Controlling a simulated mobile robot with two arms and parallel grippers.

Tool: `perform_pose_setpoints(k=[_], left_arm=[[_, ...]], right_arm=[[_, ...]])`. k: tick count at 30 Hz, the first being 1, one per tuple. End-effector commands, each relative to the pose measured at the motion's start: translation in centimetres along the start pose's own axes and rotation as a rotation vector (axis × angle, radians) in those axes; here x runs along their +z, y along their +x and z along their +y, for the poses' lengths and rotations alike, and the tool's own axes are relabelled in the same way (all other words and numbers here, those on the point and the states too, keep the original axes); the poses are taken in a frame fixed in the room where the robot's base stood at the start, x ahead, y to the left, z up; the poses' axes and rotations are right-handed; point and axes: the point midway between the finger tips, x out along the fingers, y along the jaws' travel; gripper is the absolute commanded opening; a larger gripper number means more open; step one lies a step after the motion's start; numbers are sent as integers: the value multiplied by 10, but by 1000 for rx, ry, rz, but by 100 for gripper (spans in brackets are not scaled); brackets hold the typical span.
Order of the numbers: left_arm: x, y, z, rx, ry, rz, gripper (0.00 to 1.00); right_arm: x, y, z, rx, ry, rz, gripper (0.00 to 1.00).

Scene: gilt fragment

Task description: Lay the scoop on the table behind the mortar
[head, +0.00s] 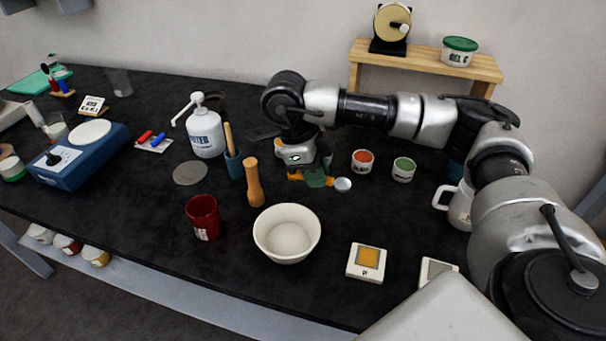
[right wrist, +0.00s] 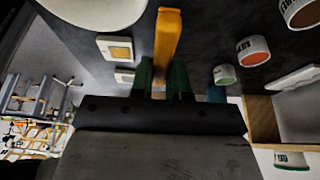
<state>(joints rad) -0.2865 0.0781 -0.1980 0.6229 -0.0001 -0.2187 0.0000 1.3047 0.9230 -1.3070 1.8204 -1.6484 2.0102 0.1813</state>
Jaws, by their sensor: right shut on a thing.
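The mortar (head: 287,233) is a white bowl on the black table, near the front centre; part of a white bowl also shows at the top left of the right wrist view (right wrist: 62,8). My right gripper (head: 316,178) is behind the mortar and slightly to its right, pointing down. Its green fingers are shut on the orange handle of the scoop (head: 343,184); the handle fills the middle of the right wrist view (right wrist: 168,40). The scoop's small pale bowl points right. I cannot tell whether the scoop touches the table. My left gripper is out of view.
A wooden pestle (head: 254,183) stands left of the scoop and a red cup (head: 203,217) left of the mortar. Orange (head: 362,161) and green (head: 403,169) tubs stand behind right. A yellow-topped tile (head: 366,262) lies right of the mortar. The table directly behind the mortar looks clear.

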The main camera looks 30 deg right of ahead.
Motion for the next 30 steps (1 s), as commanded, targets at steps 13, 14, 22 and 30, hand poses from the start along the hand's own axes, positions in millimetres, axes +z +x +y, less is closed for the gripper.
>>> perform_pose_setpoints(k=[13, 14, 22, 30], left_arm=[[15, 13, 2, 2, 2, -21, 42], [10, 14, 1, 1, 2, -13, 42], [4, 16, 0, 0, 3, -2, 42], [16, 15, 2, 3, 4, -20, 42]], right_arm=[[52, 35, -75, 1, 1, 0, 0], [53, 36, -76, 1, 0, 0, 0], [64, 64, -78, 2, -1, 2, 0], [68, 73, -78, 0, -2, -1, 0]])
